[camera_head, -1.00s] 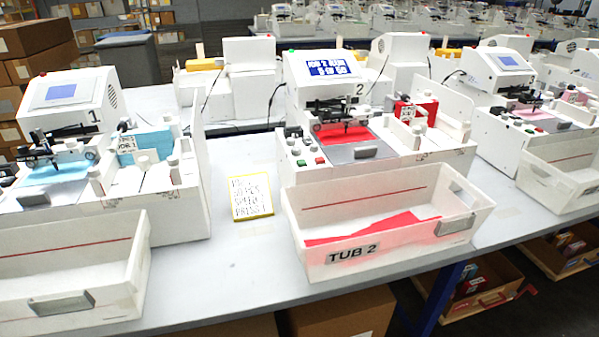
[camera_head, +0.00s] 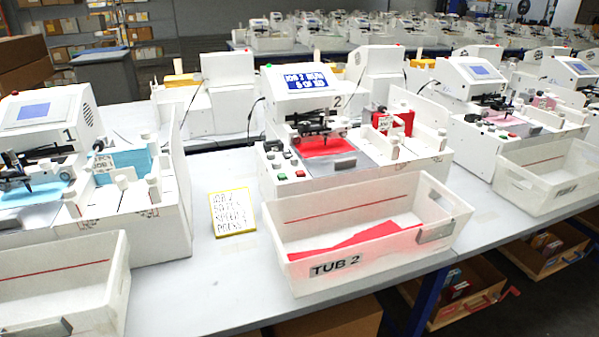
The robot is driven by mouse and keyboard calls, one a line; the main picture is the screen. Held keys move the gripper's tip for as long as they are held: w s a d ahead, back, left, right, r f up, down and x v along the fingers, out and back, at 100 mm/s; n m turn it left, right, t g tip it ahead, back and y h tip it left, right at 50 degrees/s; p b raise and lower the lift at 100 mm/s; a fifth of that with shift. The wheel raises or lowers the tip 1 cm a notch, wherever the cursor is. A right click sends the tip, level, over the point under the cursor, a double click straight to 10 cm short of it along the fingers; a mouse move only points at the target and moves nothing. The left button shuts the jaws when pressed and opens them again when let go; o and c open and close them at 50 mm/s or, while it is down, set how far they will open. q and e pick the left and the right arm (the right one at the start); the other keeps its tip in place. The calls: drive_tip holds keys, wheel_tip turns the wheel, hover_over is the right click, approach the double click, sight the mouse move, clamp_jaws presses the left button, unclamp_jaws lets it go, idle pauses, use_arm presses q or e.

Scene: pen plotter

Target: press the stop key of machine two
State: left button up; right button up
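Machine two (camera_head: 335,160) is a white plotter in the middle of the table, marked "2", with a lit blue screen (camera_head: 307,82) whose text I can only partly read. Its keys are on the left front of its body: a red key (camera_head: 300,173) and a green key (camera_head: 281,176) at the front, with dark keys or knobs behind them. Which key is the stop key I cannot read. A red sheet (camera_head: 325,147) lies under its pen carriage. Neither of my grippers is in view.
A clear tub labelled "TUB 2" (camera_head: 337,266) with red sheets stands before machine two. Machine one (camera_head: 40,120) stands left, another plotter (camera_head: 480,80) right. Bare table (camera_head: 215,275) shows between the tubs.

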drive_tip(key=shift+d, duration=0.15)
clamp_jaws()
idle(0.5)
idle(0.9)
